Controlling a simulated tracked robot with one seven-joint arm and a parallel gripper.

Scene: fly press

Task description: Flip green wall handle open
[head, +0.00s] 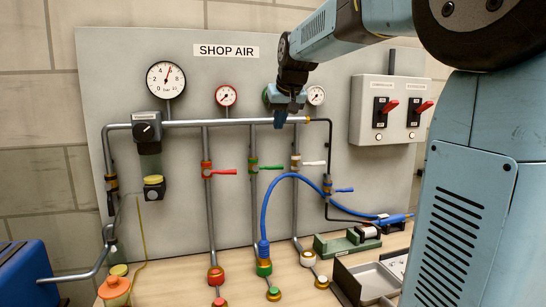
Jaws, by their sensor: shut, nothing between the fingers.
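The green handle (273,168) is on a valve in the second vertical pipe of the grey wall panel. It points to the right, crosswise to its pipe. My gripper (281,118) is shut and empty. It hangs in front of the top horizontal pipe, above and slightly right of the green handle, apart from it in the picture. It covers most of the gauge behind it. The depth between gripper and panel is hard to judge.
A red handle (224,172) is to the left, a white handle (313,163) to the right, and a blue handle (344,190) farther right. A blue hose (266,205) arches below the green handle. A switch box (388,110) and my arm occupy the right side.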

